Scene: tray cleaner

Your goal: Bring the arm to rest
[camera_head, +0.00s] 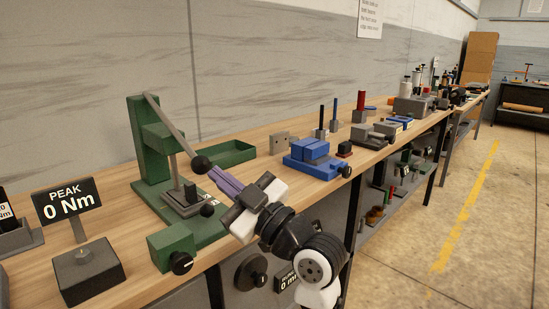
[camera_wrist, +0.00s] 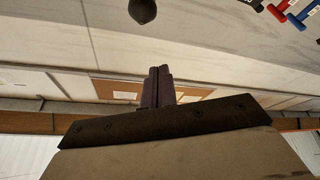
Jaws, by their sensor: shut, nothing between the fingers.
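My gripper (camera_head: 222,180) shows in the head view in front of the workbench, with its purple fingers pointing up and to the left. The fingers are together with nothing between them. They lie close to the black ball knob (camera_head: 200,165) on the lever of the green press (camera_head: 150,150); I cannot tell from this view whether they touch it. In the wrist view the closed fingers (camera_wrist: 158,88) point at the wall area, and a dark ball (camera_wrist: 142,11) is at the top, apart from them.
A blue vise (camera_head: 318,158) stands on the bench (camera_head: 255,178) right of my gripper. A green tray (camera_head: 228,154) lies behind it. A torque display reading 0 Nm (camera_head: 67,201) stands at the left. Open floor (camera_head: 470,240) lies to the right.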

